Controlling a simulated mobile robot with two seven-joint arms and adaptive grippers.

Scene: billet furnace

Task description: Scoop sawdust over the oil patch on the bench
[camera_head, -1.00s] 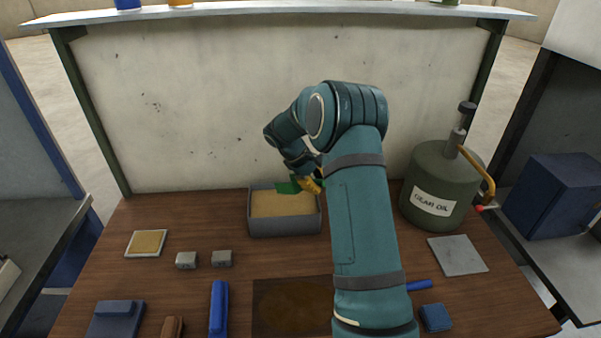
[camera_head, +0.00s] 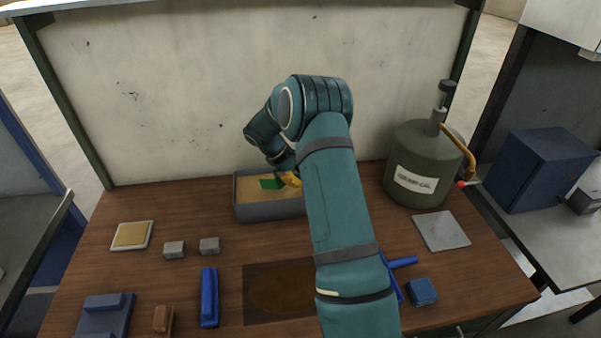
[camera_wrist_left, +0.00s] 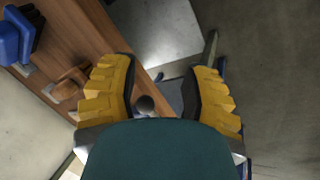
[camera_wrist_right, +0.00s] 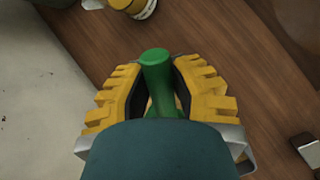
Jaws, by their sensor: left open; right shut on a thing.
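The green scoop (camera_head: 270,183) is at the sawdust (camera_head: 250,188) inside the grey bin (camera_head: 268,212), at the back of the bench. My right gripper (camera_head: 289,179) is shut on its green handle, which shows between the fingers in the right wrist view (camera_wrist_right: 160,85). I cannot tell how much sawdust the scoop holds. The dark brown oil patch (camera_head: 275,290) lies at the front middle of the bench; my right arm hides its right part. My left gripper (camera_wrist_left: 165,75) is open and empty in the left wrist view, off the bench edge, and outside the head view.
A blue tool (camera_head: 403,263) and blue block (camera_head: 421,291) lie front right. Two metal blocks (camera_head: 174,250), a blue-handled item (camera_head: 209,297) and a brown brush (camera_head: 163,319) lie left of the patch.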

